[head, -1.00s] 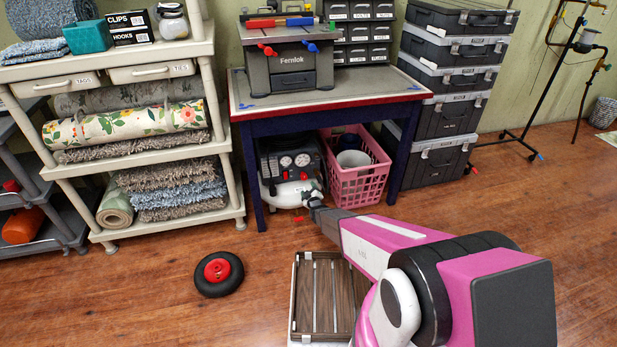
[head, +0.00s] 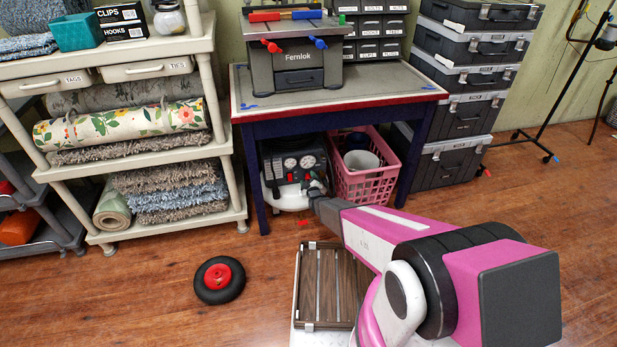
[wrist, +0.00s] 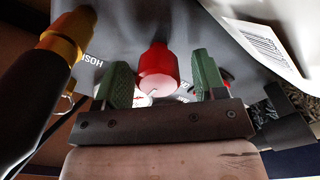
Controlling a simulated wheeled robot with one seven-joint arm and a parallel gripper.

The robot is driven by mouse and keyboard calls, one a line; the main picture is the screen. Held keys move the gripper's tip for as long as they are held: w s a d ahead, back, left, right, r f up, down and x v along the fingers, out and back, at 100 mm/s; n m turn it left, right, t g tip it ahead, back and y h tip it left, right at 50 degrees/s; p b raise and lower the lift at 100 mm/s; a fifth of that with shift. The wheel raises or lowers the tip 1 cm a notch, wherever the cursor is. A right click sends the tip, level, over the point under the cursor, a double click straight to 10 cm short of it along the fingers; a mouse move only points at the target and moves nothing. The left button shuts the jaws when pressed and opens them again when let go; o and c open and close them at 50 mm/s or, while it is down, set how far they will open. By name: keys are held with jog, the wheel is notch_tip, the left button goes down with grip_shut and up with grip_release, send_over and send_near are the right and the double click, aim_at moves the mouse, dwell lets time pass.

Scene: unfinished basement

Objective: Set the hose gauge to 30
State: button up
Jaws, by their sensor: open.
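The air compressor (head: 289,196) stands on the floor under the workbench, with two small round gauges on its dark panel. Their readings are too small to tell. In the wrist view a red knob (wrist: 156,66) sticks out from the grey panel, between the green fingers of my open gripper (wrist: 164,70). The left finger is closer to the knob; a gap shows on the right. Part of a white gauge dial (wrist: 143,100) shows below the knob, mostly hidden by my gripper. Lettering resembling "HOSE" (wrist: 88,71) is beside the left finger. In the head view my gripper (head: 317,188) is at the compressor's front right.
A brass fitting (wrist: 72,35) with a black hose lies left of my gripper in the wrist view. A pink basket (head: 366,185) stands right of the compressor. The workbench (head: 375,104) is overhead. A wheel (head: 219,280) and a slatted crate (head: 312,287) are in front.

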jog(key=c, duration=0.9)
jog(key=shift+m, duration=0.4)
jog(key=m, duration=0.5)
jog(key=shift+w+d+r+m, duration=0.1)
jog(key=shift+m, duration=0.2)
jog(key=m, duration=0.5)
jog(key=shift+d, duration=0.1)
jog(key=shift+m, duration=0.3)
jog(key=o, duration=0.9)
